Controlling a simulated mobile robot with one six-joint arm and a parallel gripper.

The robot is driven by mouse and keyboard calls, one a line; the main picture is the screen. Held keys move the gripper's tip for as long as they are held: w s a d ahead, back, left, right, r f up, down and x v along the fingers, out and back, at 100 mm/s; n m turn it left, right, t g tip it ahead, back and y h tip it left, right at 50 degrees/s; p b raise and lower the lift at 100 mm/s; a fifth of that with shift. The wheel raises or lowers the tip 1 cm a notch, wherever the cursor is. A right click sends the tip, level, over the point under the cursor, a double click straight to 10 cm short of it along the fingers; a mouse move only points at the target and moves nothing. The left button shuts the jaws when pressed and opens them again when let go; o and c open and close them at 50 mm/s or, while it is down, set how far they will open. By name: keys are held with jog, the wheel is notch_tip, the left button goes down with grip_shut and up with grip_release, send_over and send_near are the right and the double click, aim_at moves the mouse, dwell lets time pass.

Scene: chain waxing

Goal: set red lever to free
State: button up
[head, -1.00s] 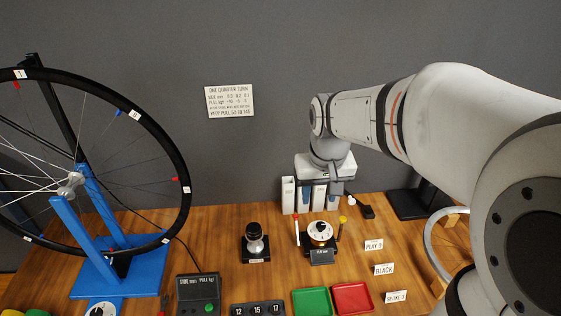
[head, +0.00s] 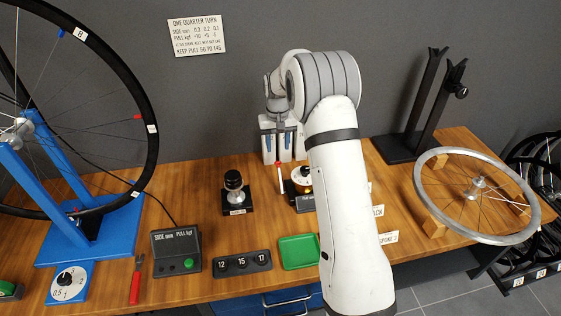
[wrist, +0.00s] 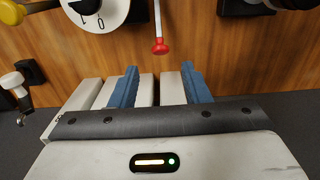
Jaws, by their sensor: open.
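The red lever (head: 282,181) is a thin pale rod with a red tip, standing at the left of a black unit with a white dial (wrist: 97,10). In the wrist view the lever's red tip (wrist: 160,46) lies just beyond the fingertips, roughly centred between them. My gripper (wrist: 159,70) has two blue fingers spread apart with nothing between them. In the head view my gripper (head: 283,143) is behind the lever, near the wall. My arm hides much of the dial unit, and the markings for the lever cannot be read.
A yellow-tipped lever (wrist: 11,12) stands on the dial's other side. A black-knobbed stand (head: 236,193) is left of the unit. A green tray (head: 299,251) lies in front. Several white upright blocks show behind the fingers. A silver wheel rim (head: 424,197) lies at right.

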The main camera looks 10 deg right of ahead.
aim_at(280, 177)
notch_tip(280, 177, down, 7)
jog(key=shift+r+b, duration=0.15)
jog(key=shift+b, duration=0.35)
jog(key=shift+c, duration=0.5)
grip_shut()
